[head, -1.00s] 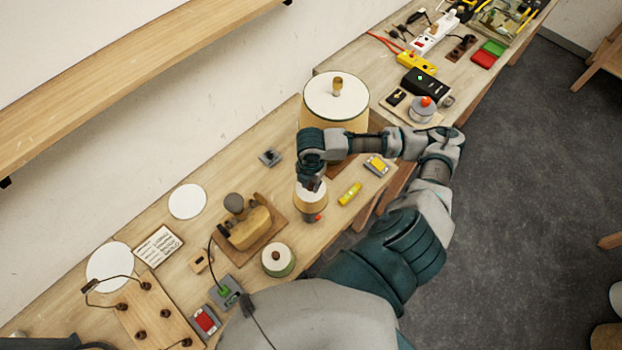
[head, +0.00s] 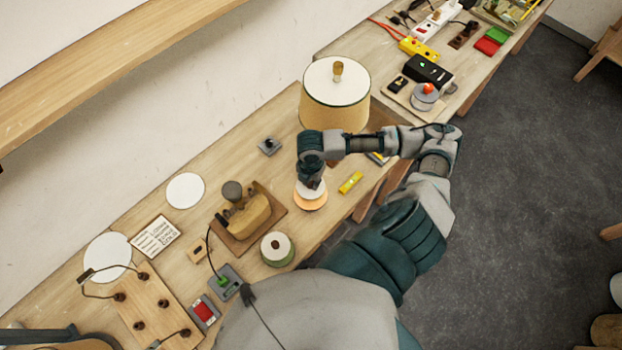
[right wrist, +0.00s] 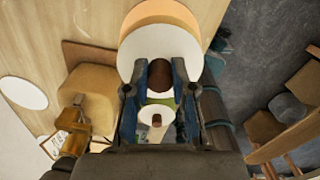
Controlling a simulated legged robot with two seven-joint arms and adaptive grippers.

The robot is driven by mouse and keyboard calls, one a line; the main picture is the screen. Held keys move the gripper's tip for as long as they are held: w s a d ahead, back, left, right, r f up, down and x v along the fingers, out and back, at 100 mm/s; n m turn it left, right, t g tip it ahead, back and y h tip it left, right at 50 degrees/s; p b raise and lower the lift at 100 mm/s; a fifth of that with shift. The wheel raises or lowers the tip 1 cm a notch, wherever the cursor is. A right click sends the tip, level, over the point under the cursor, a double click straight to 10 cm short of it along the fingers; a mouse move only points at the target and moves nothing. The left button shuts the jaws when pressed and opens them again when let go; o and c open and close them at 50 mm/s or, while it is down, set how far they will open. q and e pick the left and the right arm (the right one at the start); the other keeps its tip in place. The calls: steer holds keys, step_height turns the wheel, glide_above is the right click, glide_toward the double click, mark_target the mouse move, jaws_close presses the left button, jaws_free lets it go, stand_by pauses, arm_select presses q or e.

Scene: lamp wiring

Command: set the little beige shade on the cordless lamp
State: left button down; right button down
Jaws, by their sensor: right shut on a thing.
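My right gripper (head: 312,183) is shut on the brown knob (right wrist: 160,76) on top of the little beige shade (head: 310,204). The shade has a white disc top and a beige-orange side, which looks bright near its lower rim. In the right wrist view the fingers flank the knob, and the shade's white top (right wrist: 160,48) is just beyond them. The cordless lamp does not show now; the shade and gripper cover the place where its foot was seen, so I cannot tell how the shade rests. My left gripper is not in view.
A large beige shade (head: 335,105) stands behind my right gripper. A small green-rimmed shade (head: 277,249) and a yellow level-like piece (head: 350,182) lie close by. A wooden block on a brown board (head: 245,215) stands to the left. A wall shelf (head: 100,70) runs above.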

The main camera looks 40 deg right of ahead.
steer(key=c, duration=0.9)
jaws_free()
step_height(320, 180, up, 12)
steer(key=shift+f, duration=0.1)
stand_by(0.3)
